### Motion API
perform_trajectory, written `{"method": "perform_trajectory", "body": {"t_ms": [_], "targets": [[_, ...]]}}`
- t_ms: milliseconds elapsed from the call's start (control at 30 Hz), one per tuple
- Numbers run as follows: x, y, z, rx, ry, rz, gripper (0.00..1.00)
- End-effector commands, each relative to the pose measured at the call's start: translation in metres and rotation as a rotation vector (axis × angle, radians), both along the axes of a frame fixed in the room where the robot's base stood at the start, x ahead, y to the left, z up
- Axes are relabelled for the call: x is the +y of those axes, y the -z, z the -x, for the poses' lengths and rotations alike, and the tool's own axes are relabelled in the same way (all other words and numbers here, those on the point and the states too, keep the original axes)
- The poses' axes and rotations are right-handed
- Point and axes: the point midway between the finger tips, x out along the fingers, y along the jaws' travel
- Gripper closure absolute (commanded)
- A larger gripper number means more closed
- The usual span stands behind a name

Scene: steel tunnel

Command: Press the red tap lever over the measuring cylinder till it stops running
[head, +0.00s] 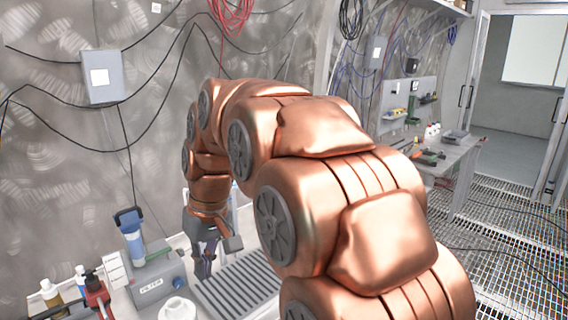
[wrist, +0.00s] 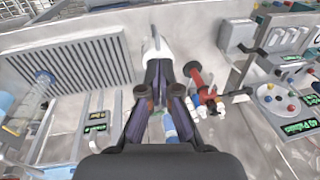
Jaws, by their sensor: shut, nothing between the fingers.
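My gripper (head: 205,268) points down over the bench, just left of the slatted grey drain tray. In the head view my arm hides that part of the bench. My gripper is apart from the cylinder.
The slatted tray (head: 240,287) has free room. A panel with coloured knobs (wrist: 280,100) is at the wrist view's right.

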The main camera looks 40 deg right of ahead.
Motion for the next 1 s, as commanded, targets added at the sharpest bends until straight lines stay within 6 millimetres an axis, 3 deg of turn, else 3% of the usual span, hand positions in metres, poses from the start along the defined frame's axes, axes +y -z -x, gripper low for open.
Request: {"method": "perform_trajectory", "body": {"t_ms": [33, 200, 500, 767, 1000], "targets": [[-0.013, -0.012, -0.017, -0.023, 0.01, -0.007, 1.0], [-0.053, -0.046, -0.06, -0.092, 0.02, -0.023, 1.0], [-0.14, -0.099, -0.115, -0.224, 0.033, -0.016, 1.0], [-0.226, -0.134, -0.138, -0.329, 0.035, 0.025, 1.0], [-0.306, -0.157, -0.137, -0.408, 0.029, 0.09, 1.0]]}}
